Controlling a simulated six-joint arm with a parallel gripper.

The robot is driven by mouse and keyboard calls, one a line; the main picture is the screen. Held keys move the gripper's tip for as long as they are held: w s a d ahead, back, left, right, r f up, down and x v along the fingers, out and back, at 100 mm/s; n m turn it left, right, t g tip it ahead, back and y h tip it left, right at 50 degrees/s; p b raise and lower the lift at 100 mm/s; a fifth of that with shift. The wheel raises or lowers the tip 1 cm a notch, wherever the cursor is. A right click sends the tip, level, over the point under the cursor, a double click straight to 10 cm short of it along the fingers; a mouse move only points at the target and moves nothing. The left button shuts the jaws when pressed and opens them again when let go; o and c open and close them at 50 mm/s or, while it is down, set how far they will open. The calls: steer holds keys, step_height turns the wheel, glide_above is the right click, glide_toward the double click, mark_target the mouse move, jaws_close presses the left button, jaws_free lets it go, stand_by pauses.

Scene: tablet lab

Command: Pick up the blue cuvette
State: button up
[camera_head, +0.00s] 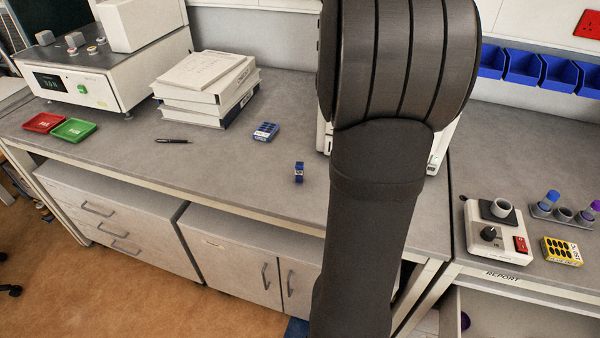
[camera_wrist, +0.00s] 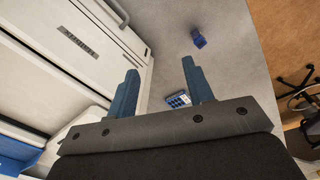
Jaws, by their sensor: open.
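The blue cuvette (camera_head: 299,172) is a small dark blue piece standing on the grey bench, left of my arm in the head view. It also shows at the top of the wrist view (camera_wrist: 199,38), beyond and a little right of my fingertips. My gripper (camera_wrist: 158,70) is open and empty, its two blue-grey fingers spread apart and not touching the cuvette. In the head view my dark arm hides the gripper.
A blue-and-white box (camera_head: 266,131) lies behind the cuvette; it also shows near the right finger in the wrist view (camera_wrist: 177,99). Stacked binders (camera_head: 205,88), a pen (camera_head: 172,141) and red (camera_head: 44,122) and green (camera_head: 73,130) trays are farther left. The bench around the cuvette is clear.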

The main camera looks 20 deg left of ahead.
steer(key=s+a+f+n, duration=0.3)
steer(key=s+a+n, duration=0.1)
steer(key=a+n, duration=0.35)
glide_toward(299, 164)
steer(key=shift+m+g, duration=0.25)
steer(key=shift+g, duration=0.15)
steer(key=f, duration=0.6)
steer(key=shift+w+a, duration=0.15)
steer(key=shift+w, duration=0.1)
steer(key=shift+w+f, duration=0.2)
steer(key=shift+f, duration=2.8)
steer(key=shift+c, duration=0.5)
jaws_close()
